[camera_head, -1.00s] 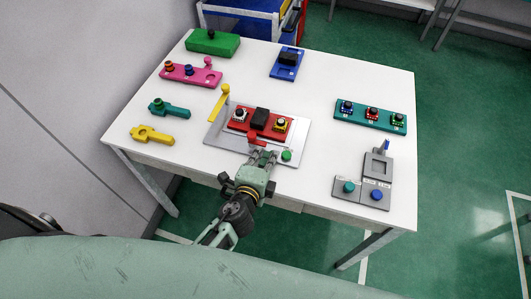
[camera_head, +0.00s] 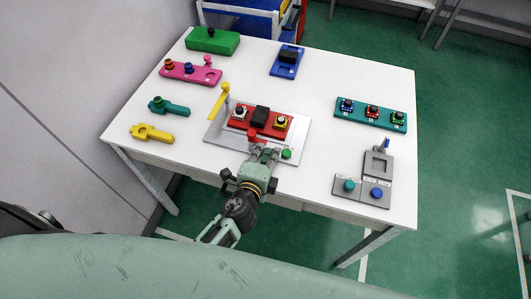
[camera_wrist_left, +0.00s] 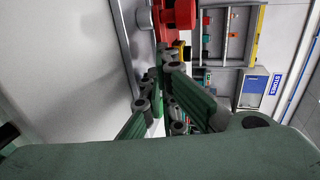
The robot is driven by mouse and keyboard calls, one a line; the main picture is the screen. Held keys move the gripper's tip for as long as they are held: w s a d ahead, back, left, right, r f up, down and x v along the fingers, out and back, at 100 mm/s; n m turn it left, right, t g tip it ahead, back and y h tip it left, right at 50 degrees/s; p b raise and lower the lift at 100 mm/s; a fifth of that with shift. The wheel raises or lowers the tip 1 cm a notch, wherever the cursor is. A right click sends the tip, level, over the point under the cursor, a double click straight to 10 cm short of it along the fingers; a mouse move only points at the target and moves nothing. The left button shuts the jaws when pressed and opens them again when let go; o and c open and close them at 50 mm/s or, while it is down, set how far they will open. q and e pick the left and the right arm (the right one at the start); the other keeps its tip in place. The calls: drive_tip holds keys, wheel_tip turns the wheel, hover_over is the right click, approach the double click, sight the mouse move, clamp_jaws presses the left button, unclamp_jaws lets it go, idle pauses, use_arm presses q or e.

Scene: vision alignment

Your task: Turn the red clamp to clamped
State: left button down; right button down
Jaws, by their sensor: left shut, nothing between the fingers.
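The red clamp (camera_head: 253,136) is a small red piece at the front edge of the red block (camera_head: 279,133) on the grey plate (camera_head: 222,138). My left gripper (camera_head: 265,152) is shut and empty. Its fingertips are just in front of the red clamp and a little to its right, partly hiding that area. In the left wrist view a red knob-like part (camera_wrist_left: 178,14) shows at the top, beyond the shut fingers (camera_wrist_left: 167,72). Whether the fingers touch the clamp, I cannot tell. My right gripper is not in view.
A grey button unit (camera_head: 376,168) is at the table's right.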

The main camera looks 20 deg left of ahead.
sight(277, 137)
use_arm(q)
drive_tip(key=shift+w+d, duration=0.15)
drive_tip(key=shift+w, duration=0.1)
drive_tip(key=shift+w+d, duration=0.3)
drive_tip(key=shift+w, duration=0.4)
drive_tip(key=shift+w+d+b, duration=0.1)
drive_tip(key=shift+w+b, duration=0.25)
drive_tip(key=shift+w, duration=0.65)
drive_tip(key=shift+s, duration=0.15)
